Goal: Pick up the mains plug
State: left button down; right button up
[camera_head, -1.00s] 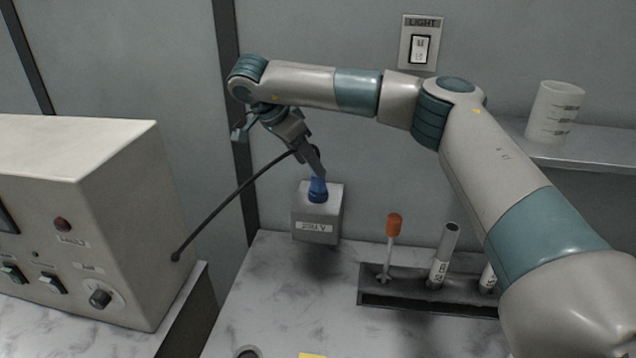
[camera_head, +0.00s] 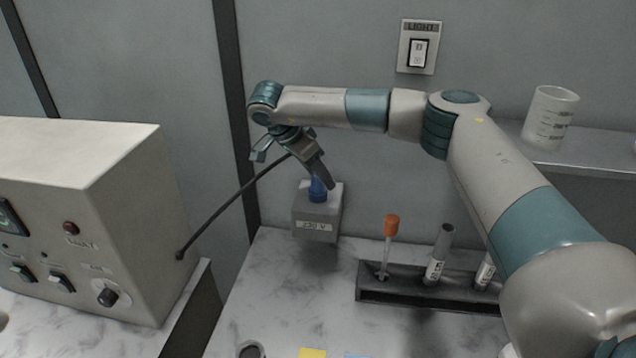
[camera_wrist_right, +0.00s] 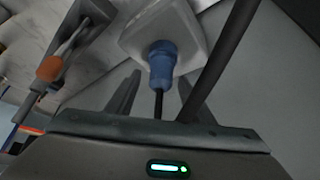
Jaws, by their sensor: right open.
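The blue mains plug (camera_head: 317,190) stands in the top of a grey socket box labelled 230 V (camera_head: 315,222), at the back left of the marble worktop. My right gripper (camera_head: 326,184) reaches down to it from above, and a finger partly hides it in the head view. In the right wrist view, the plug (camera_wrist_right: 162,62) shows between the two spread fingers, near their tips, with its black cable running back towards the palm. The gripper is open, and I cannot tell whether a finger touches the plug. My left gripper is not in view.
A black cable (camera_head: 220,212) runs from the control box (camera_head: 120,220) up to my right gripper. A dark rack (camera_head: 405,288) with an orange-capped tube (camera_head: 390,230) and other tubes stands right of the socket box. A beaker (camera_head: 549,117) sits on the shelf.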

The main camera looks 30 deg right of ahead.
jog(key=c, duration=1.2)
jog(key=shift+o, duration=0.2)
jog(key=shift+r, duration=0.2)
jog(key=shift+w+r+b, duration=0.1)
jog(key=shift+r+b, duration=0.55)
jog(key=shift+b, duration=0.05)
notch_tip(320, 180, up, 2)
jog(key=shift+r+b, duration=0.15)
jog(key=shift+b, duration=0.5)
jog(key=s+d+r+b, duration=0.3)
jog(key=s+r, duration=0.4)
jog(key=s, duration=0.4)
jog(key=shift+d, duration=0.55)
